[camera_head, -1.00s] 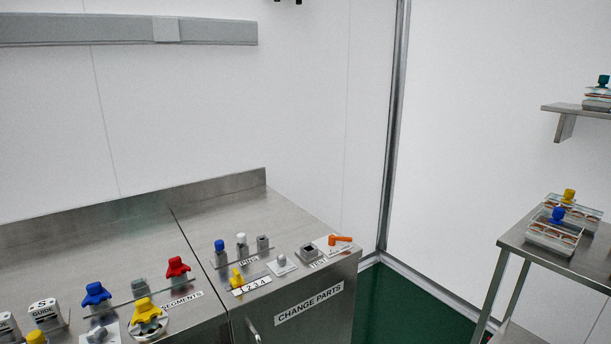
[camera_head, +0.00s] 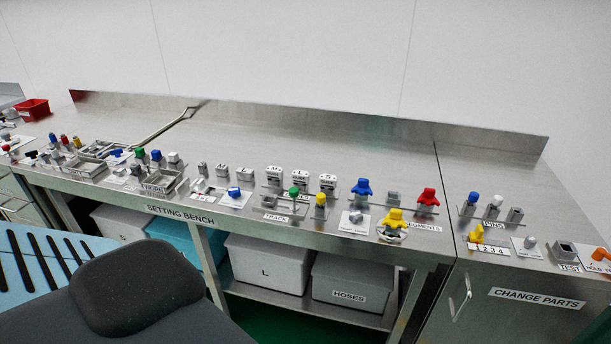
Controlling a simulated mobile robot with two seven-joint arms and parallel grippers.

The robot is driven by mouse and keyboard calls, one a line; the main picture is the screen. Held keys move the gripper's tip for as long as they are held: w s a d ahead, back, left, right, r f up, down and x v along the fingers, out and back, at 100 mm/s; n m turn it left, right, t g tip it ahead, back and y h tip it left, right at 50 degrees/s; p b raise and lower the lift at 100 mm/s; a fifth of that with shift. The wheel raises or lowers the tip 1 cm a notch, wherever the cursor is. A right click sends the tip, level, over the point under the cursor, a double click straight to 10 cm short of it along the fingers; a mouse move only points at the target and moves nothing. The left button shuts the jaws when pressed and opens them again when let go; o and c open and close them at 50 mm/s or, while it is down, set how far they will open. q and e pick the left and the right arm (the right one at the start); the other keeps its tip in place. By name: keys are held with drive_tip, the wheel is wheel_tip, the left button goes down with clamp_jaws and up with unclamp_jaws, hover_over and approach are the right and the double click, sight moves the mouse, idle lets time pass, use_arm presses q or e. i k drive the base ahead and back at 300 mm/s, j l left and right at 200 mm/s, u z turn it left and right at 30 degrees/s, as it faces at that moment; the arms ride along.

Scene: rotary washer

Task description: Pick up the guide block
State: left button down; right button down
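Neither of my grippers is in view.
Blue, red and yellow knobbed segments (camera_head: 361,188) stand right of the blocks. The change parts cabinet (camera_head: 530,298) is at the right. Grey bins (camera_head: 268,262) sit on the shelf below. A light blue slotted panel (camera_head: 70,243) is at lower left. The bench's rear is mostly clear.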

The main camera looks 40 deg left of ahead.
sight(328, 181)
drive_tip(key=u, duration=1.1)
